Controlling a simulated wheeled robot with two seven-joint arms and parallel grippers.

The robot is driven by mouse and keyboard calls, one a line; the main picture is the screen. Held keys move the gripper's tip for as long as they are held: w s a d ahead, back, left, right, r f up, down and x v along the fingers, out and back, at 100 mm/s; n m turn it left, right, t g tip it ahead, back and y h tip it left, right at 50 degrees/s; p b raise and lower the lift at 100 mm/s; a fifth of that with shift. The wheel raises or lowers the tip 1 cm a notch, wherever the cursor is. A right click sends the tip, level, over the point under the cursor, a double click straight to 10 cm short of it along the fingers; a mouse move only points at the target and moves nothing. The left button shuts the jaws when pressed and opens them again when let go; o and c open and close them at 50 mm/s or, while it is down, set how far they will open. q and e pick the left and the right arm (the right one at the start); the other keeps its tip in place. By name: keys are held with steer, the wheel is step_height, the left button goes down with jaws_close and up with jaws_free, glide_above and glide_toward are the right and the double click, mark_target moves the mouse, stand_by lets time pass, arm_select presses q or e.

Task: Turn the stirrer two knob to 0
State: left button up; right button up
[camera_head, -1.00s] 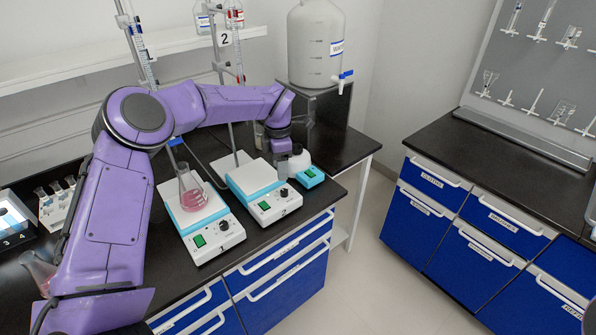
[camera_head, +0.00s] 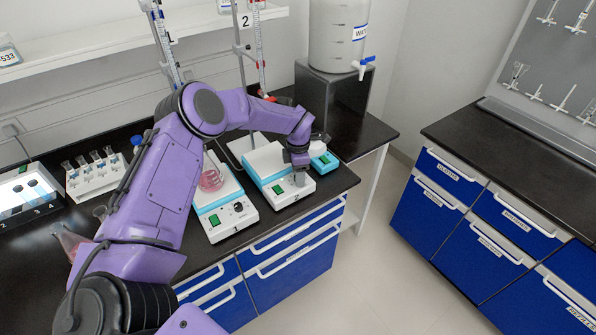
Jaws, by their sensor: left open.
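Stirrer two (camera_head: 267,162) is the right-hand of two white and light-blue stirrers, with a bare white top plate and a green switch (camera_head: 278,189) on its front. My left gripper (camera_head: 299,179) points down at the right part of its front panel, where the knob is. The knob is hidden behind the fingers. The gripper is open; I cannot tell whether the fingers touch the knob. My right gripper does not show.
Stirrer one (camera_head: 229,210) stands just left, with a flask of pink liquid (camera_head: 211,180) on it. A small light-blue device (camera_head: 325,162) sits close right of the gripper. A water tank (camera_head: 337,40) stands behind. A tube rack (camera_head: 94,178) is at left.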

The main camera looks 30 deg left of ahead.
arm_select(q)
steer(key=shift+s+r, duration=0.15)
steer(key=shift+s, duration=0.05)
steer(key=shift+c, duration=1)
steer(key=shift+s, duration=0.1)
steer(key=c, duration=0.5)
jaws_close()
